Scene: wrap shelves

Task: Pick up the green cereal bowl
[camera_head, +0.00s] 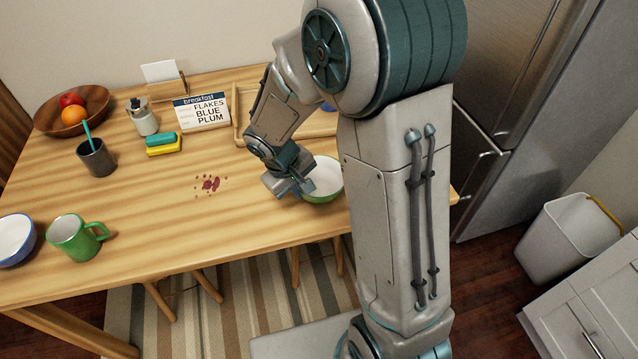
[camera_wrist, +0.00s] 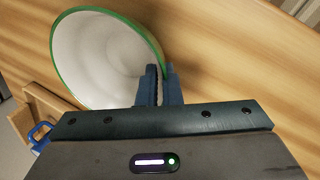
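The green cereal bowl (camera_head: 326,186), green outside with a white inside, is at the right part of the table, partly hidden behind my arm. It also shows in the wrist view (camera_wrist: 105,60), with its green rim running between my two fingers. My gripper (camera_head: 303,187) is at the bowl's left side. In the wrist view my gripper's fingers (camera_wrist: 161,84) are close together, one inside the bowl and one outside, pinching the wall at the rim. I cannot tell whether the bowl's base touches the table.
A wooden tray (camera_head: 241,130) lies behind the bowl, with a blue object (camera_wrist: 40,135) partly seen near it. A green mug (camera_head: 72,238) and a blue-rimmed bowl (camera_head: 14,240) stand at the left front. A breakfast card (camera_head: 203,112) stands at the back. Dark red stains (camera_head: 210,184) mark the table.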

